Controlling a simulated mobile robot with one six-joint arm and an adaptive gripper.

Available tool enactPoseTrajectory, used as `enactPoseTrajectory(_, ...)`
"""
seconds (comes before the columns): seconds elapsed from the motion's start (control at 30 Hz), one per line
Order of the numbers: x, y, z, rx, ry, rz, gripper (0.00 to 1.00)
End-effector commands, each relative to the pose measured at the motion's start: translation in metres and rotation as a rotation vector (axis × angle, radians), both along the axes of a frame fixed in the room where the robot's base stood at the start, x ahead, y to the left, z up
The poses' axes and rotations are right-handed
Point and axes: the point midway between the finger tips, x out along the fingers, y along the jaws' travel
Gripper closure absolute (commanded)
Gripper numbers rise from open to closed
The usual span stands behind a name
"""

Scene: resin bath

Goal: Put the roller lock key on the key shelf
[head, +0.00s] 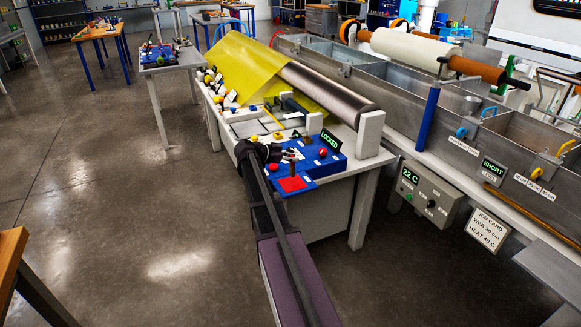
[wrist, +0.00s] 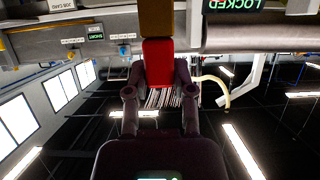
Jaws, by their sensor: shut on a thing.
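My gripper (head: 277,152) is over the blue lock box (head: 328,162) at the near end of the roller bench. In the wrist view my gripper (wrist: 158,76) has its two dark fingers closed on a red block-like piece (wrist: 157,62), which I take to be the roller lock key. A brown-yellow piece (wrist: 157,20) lies in line beyond it; I cannot tell whether they are joined. The box's display (head: 329,141) reads LOCKED. I cannot tell which surface is the key shelf.
A dark roller (head: 330,85) with yellow sheet (head: 243,66) spans the bench behind the gripper. A white end block (head: 370,134) stands right of the box. Metal bath tanks (head: 455,105) and a control box (head: 430,196) are to the right. Open floor lies left.

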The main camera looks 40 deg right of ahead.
Motion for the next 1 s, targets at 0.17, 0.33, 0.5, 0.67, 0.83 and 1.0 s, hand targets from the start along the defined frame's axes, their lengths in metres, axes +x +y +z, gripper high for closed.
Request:
enactPoseTrajectory(0.17, 0.002, -0.001, -0.018, 0.0, 0.0, 0.0, 1.0)
enactPoseTrajectory(0.33, 0.002, -0.001, -0.031, 0.0, 0.0, 0.0, 1.0)
enactPoseTrajectory(0.5, 0.001, -0.001, -0.036, 0.0, 0.0, -0.001, 1.0)
enactPoseTrajectory(0.67, 0.001, -0.001, -0.035, 0.0, 0.0, -0.001, 1.0)
enactPoseTrajectory(0.83, 0.001, -0.001, -0.035, 0.0, 0.0, -0.001, 1.0)
enactPoseTrajectory(1.0, 0.001, -0.002, -0.039, 0.0, -0.001, -0.001, 1.0)
